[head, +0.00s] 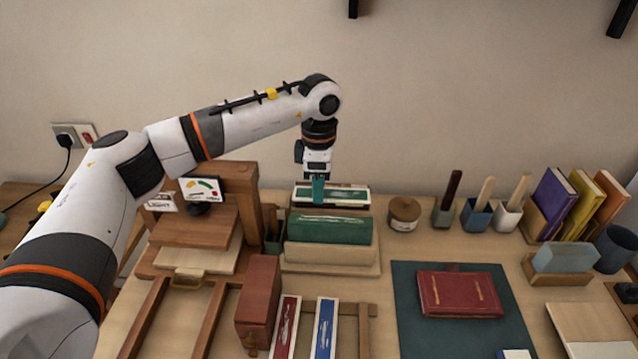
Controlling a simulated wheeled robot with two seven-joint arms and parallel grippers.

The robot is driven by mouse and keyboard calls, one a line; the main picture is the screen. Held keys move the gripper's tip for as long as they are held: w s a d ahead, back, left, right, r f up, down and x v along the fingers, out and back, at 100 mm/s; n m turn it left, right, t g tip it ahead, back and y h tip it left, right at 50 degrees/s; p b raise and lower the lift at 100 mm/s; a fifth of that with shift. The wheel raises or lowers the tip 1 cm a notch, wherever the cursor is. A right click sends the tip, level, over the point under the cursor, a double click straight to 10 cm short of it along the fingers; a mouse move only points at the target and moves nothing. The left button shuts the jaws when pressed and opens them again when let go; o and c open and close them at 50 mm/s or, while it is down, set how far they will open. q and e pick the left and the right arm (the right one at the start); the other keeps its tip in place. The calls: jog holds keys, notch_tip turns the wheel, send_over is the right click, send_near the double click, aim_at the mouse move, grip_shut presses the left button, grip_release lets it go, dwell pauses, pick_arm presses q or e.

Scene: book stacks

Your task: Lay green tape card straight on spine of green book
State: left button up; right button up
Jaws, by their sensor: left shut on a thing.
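The green tape card (345,195) is a long flat piece with green and white bands, lying lengthwise left to right behind the book. My left gripper (318,186) points down from above and is shut on it near its middle; a narrow teal upright piece shows at the jaws. I cannot tell whether the card is lifted or still resting in its dark holder. The green book (330,231) lies spine toward me in a pale block stand (328,255), just in front of the card. My right gripper is not in view.
A red tape card (285,328) and a blue one (324,330) lie in front. A wooden press (195,225) stands left, beside a brown block (259,298). A round lidded pot (404,214) stands right. A red book (459,294) lies on a dark mat (407,325).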

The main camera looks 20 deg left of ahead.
aim_at(319, 220)
pick_arm(q)
jog(key=shift+f+b, duration=0.4)
jog(key=shift+f, duration=0.1)
jog(key=shift+f+b, duration=1)
jog(key=shift+f, duration=0.5)
jog(key=shift+f+b, duration=0.35)
jog(key=shift+f, duration=0.05)
dwell(0.5)
jog(key=shift+f+b, duration=0.9)
jog(key=shift+f, duration=0.45)
dwell(1.4)
jog(key=o, duration=1)
